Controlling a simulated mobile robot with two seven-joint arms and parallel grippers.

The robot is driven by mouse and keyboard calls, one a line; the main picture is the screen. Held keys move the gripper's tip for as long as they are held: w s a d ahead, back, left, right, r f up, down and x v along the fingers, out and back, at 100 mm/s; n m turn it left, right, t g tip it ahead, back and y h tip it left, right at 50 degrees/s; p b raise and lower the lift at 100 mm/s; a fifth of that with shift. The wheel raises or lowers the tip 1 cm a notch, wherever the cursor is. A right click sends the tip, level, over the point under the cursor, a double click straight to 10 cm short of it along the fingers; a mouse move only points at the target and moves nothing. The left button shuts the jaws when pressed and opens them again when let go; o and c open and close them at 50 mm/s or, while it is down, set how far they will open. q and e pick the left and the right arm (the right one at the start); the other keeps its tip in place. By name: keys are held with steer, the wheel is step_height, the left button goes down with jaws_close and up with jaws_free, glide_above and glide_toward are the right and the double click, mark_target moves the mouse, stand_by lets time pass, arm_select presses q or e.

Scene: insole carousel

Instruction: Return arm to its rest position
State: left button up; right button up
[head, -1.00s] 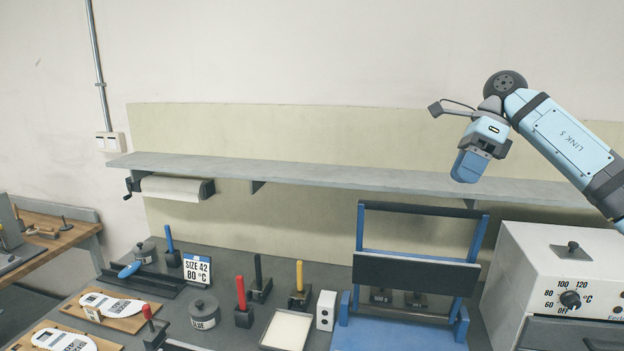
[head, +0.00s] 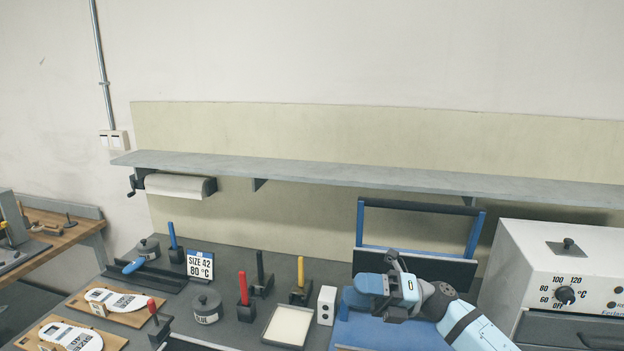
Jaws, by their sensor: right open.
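My right arm comes in from the lower right in the head view. The gripper points left and holds nothing that I can see. The gap between its fingertips is hard to make out at this angle. Whether it touches the stand's blue base (head: 365,332) I cannot tell. My left gripper is not in view.
A white oven (head: 555,250) with a dial stands right of my arm. A grey shelf (head: 330,172) runs along the wall.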

steer(key=s+d+f+m+t+h, duration=0.4)
steer(key=f+m+t, duration=0.5)
steer(key=m, duration=0.5)
steer(key=s+d+f+m+t+h, duration=0.1)
steer(key=s+f+m+t+h, duration=0.4)
steer(key=f+m+t+h, duration=0.65)
steer(key=s+d+f+m+g+h, duration=0.1)
steer(key=s+d+f+m+g, duration=0.2)
steer(key=s+f+m, duration=0.3)
steer(key=s+d+f+m+g+h+p, duration=0.1)
steer(key=s+d+f+m+g, duration=0.2)
steer(key=s, duration=0.9)
step_height(320, 180, down, 5)
steer(key=m+g, duration=0.2)
steer(key=m, duration=0.2)
steer(key=shift+s, duration=0.4)
